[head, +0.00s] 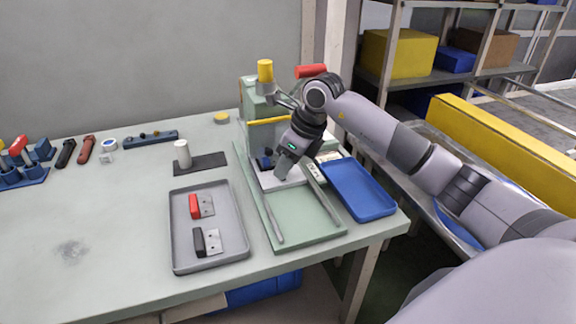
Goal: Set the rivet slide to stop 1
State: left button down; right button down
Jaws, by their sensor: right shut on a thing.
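The green rivet press (250,95) stands at the back right of the table, with a yellow knob (265,70) and a red handle (311,71). In front of it is a green base (300,215) with two pale rails. The rivet slide (268,182), a light plate, sits at the back end between the rails. My right gripper (281,172) points down over the slide and is shut on part of it; its jaws hide the held part. A dark blue round part (265,162) is just left of the jaws. Stop numbers are too small to read. My left gripper is out of view.
A grey tray (180,250) with a red-handled and a black-handled part lies left of the base. A white cylinder (182,154) stands on a dark plate behind the grey tray. The front of the base is clear.

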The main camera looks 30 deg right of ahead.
jog(key=shift+r, duration=0.1)
jog(key=c, duration=0.9)
grip_release()
jog(key=shift+s+d+r, duration=0.15)
jog(key=shift+r, duration=0.3)
jog(key=shift+s+d+r+b, duration=0.3)
jog(key=shift+s+d+r, duration=0.15)
jog(key=shift+s+r, duration=0.35)
jog(key=s+d+b, duration=0.2)
jog(key=s+d, duration=0.3)
jog(key=s, duration=0.4)
jog(key=shift+s+d, duration=0.2)
jog(key=shift+d, duration=0.1)
jog(key=shift+r, duration=0.1)
